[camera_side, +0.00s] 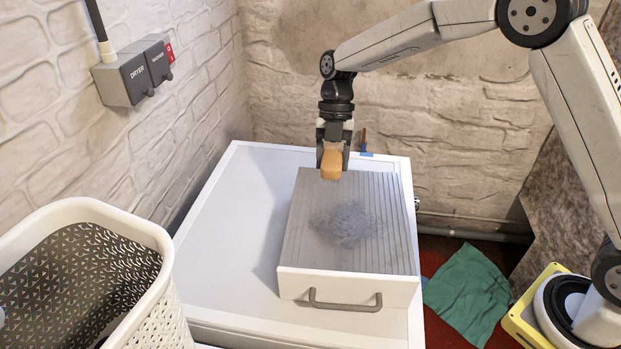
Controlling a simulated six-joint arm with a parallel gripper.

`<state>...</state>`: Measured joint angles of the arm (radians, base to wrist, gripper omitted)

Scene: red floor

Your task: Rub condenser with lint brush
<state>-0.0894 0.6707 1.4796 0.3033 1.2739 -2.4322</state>
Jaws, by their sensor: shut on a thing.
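The condenser (303,246) is a grey ribbed block with a white front and a grey handle. It lies on top of a white appliance (225,240). A patch of grey lint (346,223) covers the middle of its ribbed top. My gripper (333,160) points down over the far end of the condenser and is shut on the lint brush (332,162), of which a wooden, orange-brown part shows between the fingers. The brush looks apart from the lint patch; whether it touches the ribs at the far end I cannot tell.
A white perforated laundry basket (150,262) stands at the front left. Grey switch boxes (133,76) hang on the left brick wall. A small brown and blue item (364,146) is at the appliance's back edge. A green cloth (468,295) lies on the red floor at right.

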